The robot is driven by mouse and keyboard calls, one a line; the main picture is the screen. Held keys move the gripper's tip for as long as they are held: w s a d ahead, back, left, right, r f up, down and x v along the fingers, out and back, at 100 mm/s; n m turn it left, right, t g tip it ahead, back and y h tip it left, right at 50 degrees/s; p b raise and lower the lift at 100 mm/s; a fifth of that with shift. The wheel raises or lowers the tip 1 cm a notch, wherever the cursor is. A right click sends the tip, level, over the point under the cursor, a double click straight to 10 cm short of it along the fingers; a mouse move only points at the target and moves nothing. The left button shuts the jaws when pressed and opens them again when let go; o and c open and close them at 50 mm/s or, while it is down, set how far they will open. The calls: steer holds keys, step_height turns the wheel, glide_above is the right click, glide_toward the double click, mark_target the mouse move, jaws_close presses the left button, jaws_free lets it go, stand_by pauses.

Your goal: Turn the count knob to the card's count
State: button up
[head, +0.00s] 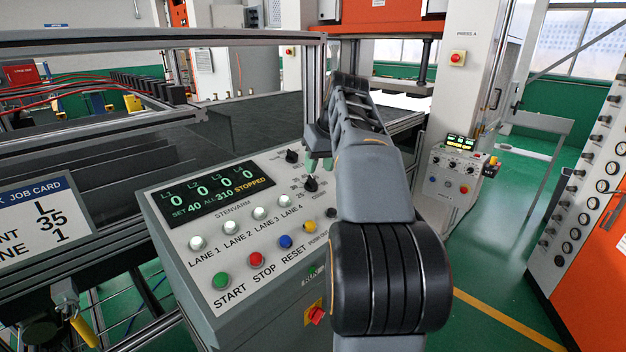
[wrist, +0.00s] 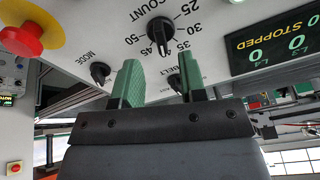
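The count knob (head: 310,184) is a black knob on the sloped control panel (head: 214,290). In the wrist view the count knob (wrist: 160,31) has a number scale from 25 to 50 around it, and its pointer looks to be near 40. The display (head: 212,194) reads SET 40, ALL 310 and STOPPED. The job card (head: 40,212), cut off at the left, shows L, 35 and 1. My gripper (wrist: 158,62) has two green fingers standing apart with nothing between their tips. In the wrist view the tips are just short of the count knob, not around it.
The MODE knob (wrist: 100,72) and belt knob (wrist: 175,82) sit close to the fingers. A red emergency stop (wrist: 22,38) is at the wrist view's upper left. Lane buttons (head: 228,220) and coloured buttons (head: 254,258) line the panel. My arm covers the panel's right side.

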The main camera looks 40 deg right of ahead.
mark_target(313, 179)
steer(key=shift+x, duration=2.55)
steer(key=shift+c, duration=0.4)
jaws_close()
